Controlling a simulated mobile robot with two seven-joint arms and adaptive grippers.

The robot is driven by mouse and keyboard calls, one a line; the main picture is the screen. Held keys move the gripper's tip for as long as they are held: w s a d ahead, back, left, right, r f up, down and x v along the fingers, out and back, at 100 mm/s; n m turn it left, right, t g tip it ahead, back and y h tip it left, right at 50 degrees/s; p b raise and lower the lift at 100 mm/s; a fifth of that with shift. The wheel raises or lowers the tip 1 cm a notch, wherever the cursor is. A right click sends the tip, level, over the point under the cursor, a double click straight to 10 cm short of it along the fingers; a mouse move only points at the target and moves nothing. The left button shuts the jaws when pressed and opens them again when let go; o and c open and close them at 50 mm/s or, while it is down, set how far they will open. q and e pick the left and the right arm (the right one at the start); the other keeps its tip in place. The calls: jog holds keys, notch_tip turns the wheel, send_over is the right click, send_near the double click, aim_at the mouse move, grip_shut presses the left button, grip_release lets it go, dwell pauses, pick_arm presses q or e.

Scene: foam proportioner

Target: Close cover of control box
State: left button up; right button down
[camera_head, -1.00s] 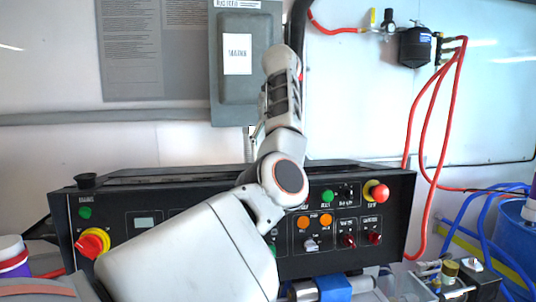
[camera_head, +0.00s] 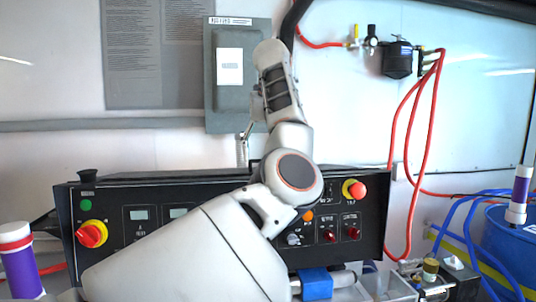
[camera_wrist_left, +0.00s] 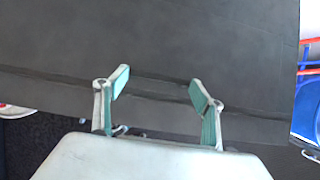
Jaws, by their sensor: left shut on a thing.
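The black control box (camera_head: 345,258) stands across the middle of the head view, with a dark flat top (camera_head: 335,167). Its front carries buttons, small displays and a yellow-red knob. My left arm rises in front of it and hides its middle; the fingertips cannot be made out there. In the left wrist view, a broad dark grey panel (camera_wrist_left: 160,40), apparently the cover, has long seams near its lower edge. My left gripper (camera_wrist_left: 160,88) is at that edge, its green-padded fingers apart and shut on the dark panel edge; the contact is unclear. My right gripper is not in view.
A grey wall box (camera_head: 229,112) stands behind my left arm. Red hoses (camera_head: 421,150) hang at right, and blue hoses run over a blue drum (camera_head: 508,250). A purple-and-white bottle (camera_head: 20,268) is at lower left. Small fittings (camera_head: 432,275) sit at lower right.

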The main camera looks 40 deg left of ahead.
pick_arm(q)
jog(key=shift+s+d, duration=0.1)
jog(key=shift+d, duration=0.05)
jog(key=shift+f, duration=0.15)
jog(key=o, duration=1.6)
jog(key=shift+d, duration=0.1)
jog(key=shift+v, duration=6.25)
jog(key=shift+f, duration=0.15)
